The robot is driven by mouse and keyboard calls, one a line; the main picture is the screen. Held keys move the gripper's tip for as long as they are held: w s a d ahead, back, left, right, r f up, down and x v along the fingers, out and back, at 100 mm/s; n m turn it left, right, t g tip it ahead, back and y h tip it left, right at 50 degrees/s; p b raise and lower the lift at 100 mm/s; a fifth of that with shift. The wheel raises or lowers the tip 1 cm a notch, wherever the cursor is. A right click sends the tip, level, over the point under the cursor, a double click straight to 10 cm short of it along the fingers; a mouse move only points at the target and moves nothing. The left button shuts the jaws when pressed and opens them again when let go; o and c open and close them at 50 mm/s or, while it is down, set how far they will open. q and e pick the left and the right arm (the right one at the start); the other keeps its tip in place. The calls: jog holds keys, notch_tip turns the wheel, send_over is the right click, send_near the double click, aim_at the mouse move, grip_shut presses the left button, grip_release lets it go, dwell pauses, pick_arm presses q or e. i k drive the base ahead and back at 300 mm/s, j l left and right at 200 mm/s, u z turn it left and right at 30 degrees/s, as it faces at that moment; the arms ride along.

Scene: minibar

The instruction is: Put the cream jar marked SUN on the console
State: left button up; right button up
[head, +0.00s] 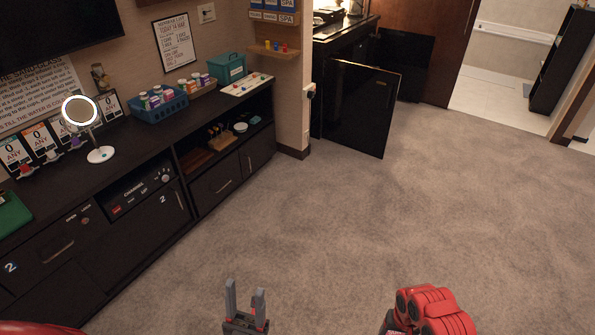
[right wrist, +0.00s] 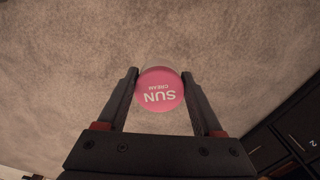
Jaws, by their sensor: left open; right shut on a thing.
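My left gripper (head: 246,300) is open and empty over the carpet at the bottom. The long dark console (head: 130,150) runs along the left wall, ahead and to the left of both grippers.
On the console stand a lit round mirror (head: 90,125), a blue basket (head: 160,108) of small containers, a teal box (head: 230,68) and a white board (head: 246,84). A black door (head: 360,108) stands open further back. The carpet (head: 330,220) between is clear.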

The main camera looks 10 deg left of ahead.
aim_at(64, 187)
jog(key=i+j+u, duration=0.25)
jog(key=j, duration=0.3)
jog(key=j+u, duration=0.25)
jog(key=j, duration=0.3)
jog(key=i+j+u, duration=0.25)
jog(key=j, duration=0.2)
jog(key=i+j+u, duration=0.25)
jog(key=j, duration=0.2)
jog(key=i+j+u, duration=0.2)
jog(key=i+j, duration=0.95)
jog(key=i, duration=0.3)
